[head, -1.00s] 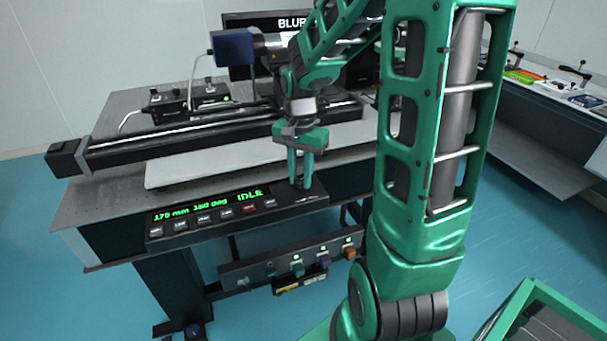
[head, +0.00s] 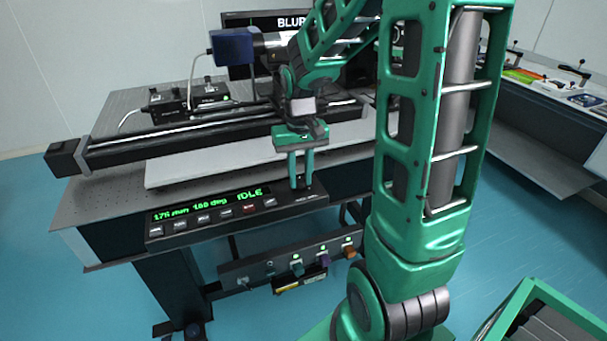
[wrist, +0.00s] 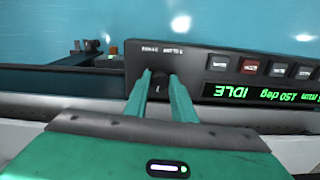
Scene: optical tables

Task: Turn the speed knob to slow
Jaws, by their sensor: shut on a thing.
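The speed knob (wrist: 160,82) is a small dark round knob at the end of the control panel (wrist: 212,58), seen in the wrist view with small white lettering beyond it, too small to read surely. My gripper (wrist: 161,87) is shut on the knob, with one green finger on each side. In the head view my gripper (head: 300,184) points down at the right end of the panel (head: 180,226), and its fingers mostly hide the knob. The green display (head: 205,205) reads IDLE. Which way the knob points cannot be told.
A row of buttons (head: 203,218), one red, lies left of my gripper on the panel. A pale slab (head: 200,170) and a black rail (head: 140,150) lie behind. A monitor (head: 240,20) showing "BLUR" stands at the back. A lower box (head: 270,268) has several connectors.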

